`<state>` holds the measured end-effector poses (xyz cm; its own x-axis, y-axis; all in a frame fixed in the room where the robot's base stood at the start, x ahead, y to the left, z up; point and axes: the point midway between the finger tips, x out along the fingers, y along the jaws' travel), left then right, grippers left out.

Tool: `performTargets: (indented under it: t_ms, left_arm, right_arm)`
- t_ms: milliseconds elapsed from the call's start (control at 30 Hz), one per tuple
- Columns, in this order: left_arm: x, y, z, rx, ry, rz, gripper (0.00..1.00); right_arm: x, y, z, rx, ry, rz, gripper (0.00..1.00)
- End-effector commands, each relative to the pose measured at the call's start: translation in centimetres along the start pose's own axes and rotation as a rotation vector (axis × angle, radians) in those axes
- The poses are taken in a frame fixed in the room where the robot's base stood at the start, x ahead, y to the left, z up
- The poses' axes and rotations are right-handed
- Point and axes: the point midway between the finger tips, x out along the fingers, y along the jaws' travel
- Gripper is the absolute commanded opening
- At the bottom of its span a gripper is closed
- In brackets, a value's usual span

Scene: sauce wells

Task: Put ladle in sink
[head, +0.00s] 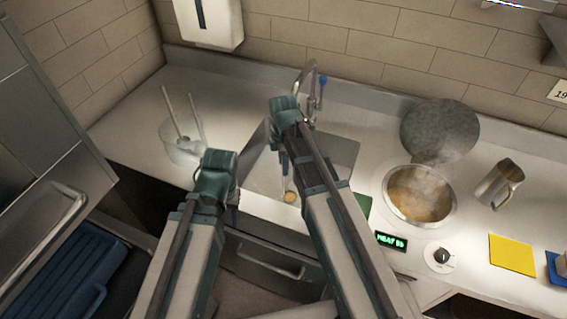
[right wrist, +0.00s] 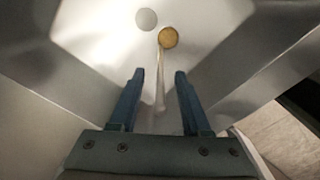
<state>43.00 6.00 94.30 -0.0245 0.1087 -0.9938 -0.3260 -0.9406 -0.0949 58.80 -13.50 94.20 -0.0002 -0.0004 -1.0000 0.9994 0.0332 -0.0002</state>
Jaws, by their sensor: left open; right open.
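A ladle (right wrist: 168,38) with a golden-brown bowl lies in the steel sink (head: 337,150). In the right wrist view its thin handle runs back from the bowl toward the space between my fingers, and the bowl is beside the round drain (right wrist: 146,19). In the head view only its bowl (head: 290,196) shows, beside my right arm. My right gripper (right wrist: 159,73) is open, pointing down into the sink, with no finger visibly closed on the handle. My left gripper (head: 215,180) is left of the sink; its fingers are mostly hidden by its own wrist.
A clear container (head: 180,152) with long-handled utensils stands left of the sink. The faucet (head: 311,95) rises behind it. Right are a steaming pot (head: 420,207), its lid (head: 440,130), a metal jug (head: 497,184) and a yellow cloth (head: 511,255).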

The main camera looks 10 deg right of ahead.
Motion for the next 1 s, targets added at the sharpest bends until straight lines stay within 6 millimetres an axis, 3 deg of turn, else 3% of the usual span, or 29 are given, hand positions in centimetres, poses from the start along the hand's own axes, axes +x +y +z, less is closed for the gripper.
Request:
performTargets:
  t_ms: [700,1000]
  left_arm:
    - [-10.3,-1.0,0.6,0.001,0.0,0.0,0.5]
    - [-11.7,-1.1,0.7,-0.002,0.0,0.001,0.5]
  right_arm:
    - [-10.3,0.0,0.0,0.0,0.0,0.0,0.47]
    - [-11.8,0.0,0.0,0.0,0.0,0.0,0.47]
